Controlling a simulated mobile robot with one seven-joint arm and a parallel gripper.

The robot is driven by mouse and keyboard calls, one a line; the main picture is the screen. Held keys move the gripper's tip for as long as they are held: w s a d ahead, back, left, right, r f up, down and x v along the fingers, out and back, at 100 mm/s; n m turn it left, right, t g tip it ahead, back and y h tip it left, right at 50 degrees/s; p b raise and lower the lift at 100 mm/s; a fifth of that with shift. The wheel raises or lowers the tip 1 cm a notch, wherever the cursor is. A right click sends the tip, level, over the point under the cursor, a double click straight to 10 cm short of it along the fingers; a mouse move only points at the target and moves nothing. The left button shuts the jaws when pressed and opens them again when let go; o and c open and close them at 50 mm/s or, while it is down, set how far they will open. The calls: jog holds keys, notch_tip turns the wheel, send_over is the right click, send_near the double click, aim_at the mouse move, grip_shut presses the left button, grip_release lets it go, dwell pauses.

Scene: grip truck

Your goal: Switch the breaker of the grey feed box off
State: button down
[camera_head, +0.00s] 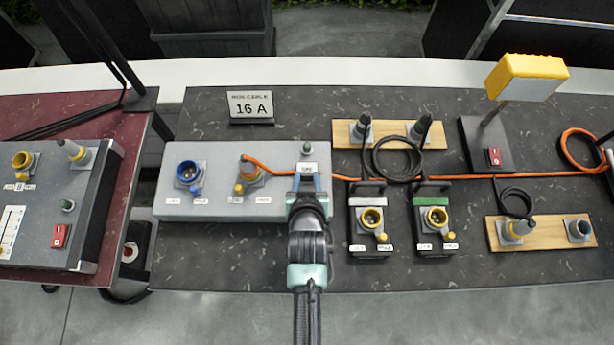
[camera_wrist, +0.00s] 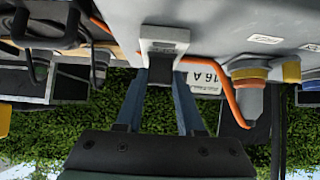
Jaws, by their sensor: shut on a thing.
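The grey feed box (camera_head: 215,208) lies in the middle of the dark table, with a blue socket, a yellow-marked socket and labels on its top. My gripper (camera_head: 308,180) is over the right end of this box. In the wrist view, my gripper's blue fingers (camera_wrist: 160,78) close on the dark part of the breaker (camera_wrist: 164,40), below its pale labelled face. In the head view my gripper covers most of the breaker, so I cannot tell its lever position. An orange cable (camera_head: 282,172) runs from the box's plugged socket past the gripper to the right.
Two small socket boxes (camera_head: 370,248) (camera_head: 434,246) stand just right of my gripper. Wooden boards (camera_head: 460,135), a yellow lamp (camera_head: 527,76) and a red switch (camera_head: 494,156) are further right. Another grey panel (camera_head: 40,235) with a red switch is at left. A 16 A sign (camera_head: 250,106) stands behind.

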jog(key=t+b, duration=0.1)
jog(key=b, duration=0.1)
jog(key=s+f+t+b, duration=0.1)
jog(key=b, duration=0.1)
jog(key=t+b, duration=0.2)
jog(key=b, duration=0.1)
jog(key=shift+s+f, duration=0.25)
jog(key=shift+f, duration=0.05)
jog(key=shift+s+t+b, duration=0.15)
jog(key=shift+t+b, duration=0.45)
jog(key=shift+b, duration=0.5)
jog(key=shift+r, duration=0.1)
jog(key=shift+r+t+b, duration=0.15)
jog(key=shift+t+b, duration=0.15)
jog(key=shift+b, duration=0.05)
jog(key=c, duration=0.5)
grip_release()
jog(key=shift+s, duration=0.15)
jog(key=s, duration=0.4)
jog(key=s+r+b, duration=0.1)
jog(key=s, duration=0.3)
jog(key=s+r, duration=0.1)
jog(key=s, duration=0.3)
jog(key=shift+s+r+b, duration=0.15)
jog(key=shift+s+b, duration=0.15)
